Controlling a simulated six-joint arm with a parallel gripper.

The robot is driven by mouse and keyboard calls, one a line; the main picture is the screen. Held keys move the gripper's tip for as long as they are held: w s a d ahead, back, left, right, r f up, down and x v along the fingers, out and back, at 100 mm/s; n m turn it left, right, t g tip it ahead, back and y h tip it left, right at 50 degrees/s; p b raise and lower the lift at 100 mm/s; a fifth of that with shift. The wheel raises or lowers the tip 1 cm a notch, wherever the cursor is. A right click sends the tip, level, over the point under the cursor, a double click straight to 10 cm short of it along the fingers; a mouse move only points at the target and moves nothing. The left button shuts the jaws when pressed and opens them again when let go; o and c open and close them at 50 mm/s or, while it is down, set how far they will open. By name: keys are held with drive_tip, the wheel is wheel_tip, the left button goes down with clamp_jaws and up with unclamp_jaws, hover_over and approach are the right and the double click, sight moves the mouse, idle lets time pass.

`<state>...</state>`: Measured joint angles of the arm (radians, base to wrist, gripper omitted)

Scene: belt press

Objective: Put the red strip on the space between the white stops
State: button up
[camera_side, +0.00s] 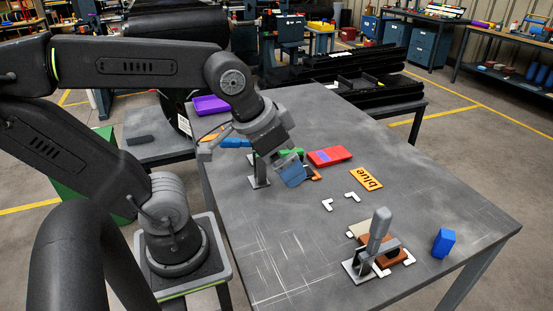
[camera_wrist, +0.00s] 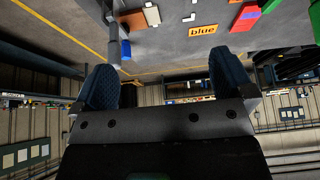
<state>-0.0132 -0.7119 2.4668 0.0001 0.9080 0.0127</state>
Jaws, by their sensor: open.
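A flat red piece (camera_side: 330,156) with a blue-purple patch lies on the grey table, right of my gripper; I take it to be the red strip. It also shows at the top of the wrist view (camera_wrist: 246,16). Two white L-shaped stops (camera_side: 327,204) (camera_side: 352,196) lie on the table in front of it, with bare table between them. More white corner pieces (camera_side: 408,259) sit at the lever press. My gripper (camera_side: 291,170) is above the table at the left of the red piece. In the wrist view its dark blue fingers (camera_wrist: 165,82) are wide apart with nothing between them.
An orange plate reading "blue" (camera_side: 366,179) lies beside the stops. The lever press (camera_side: 378,240) with a brown block stands at the front, a blue block (camera_side: 443,242) to its right. A green piece (camera_side: 291,153) lies behind my gripper. The front left table is clear.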

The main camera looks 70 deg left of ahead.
drive_tip(key=shift+s+d+f, duration=0.15)
drive_tip(key=shift+s+f, duration=0.1)
drive_tip(key=shift+s, duration=0.2)
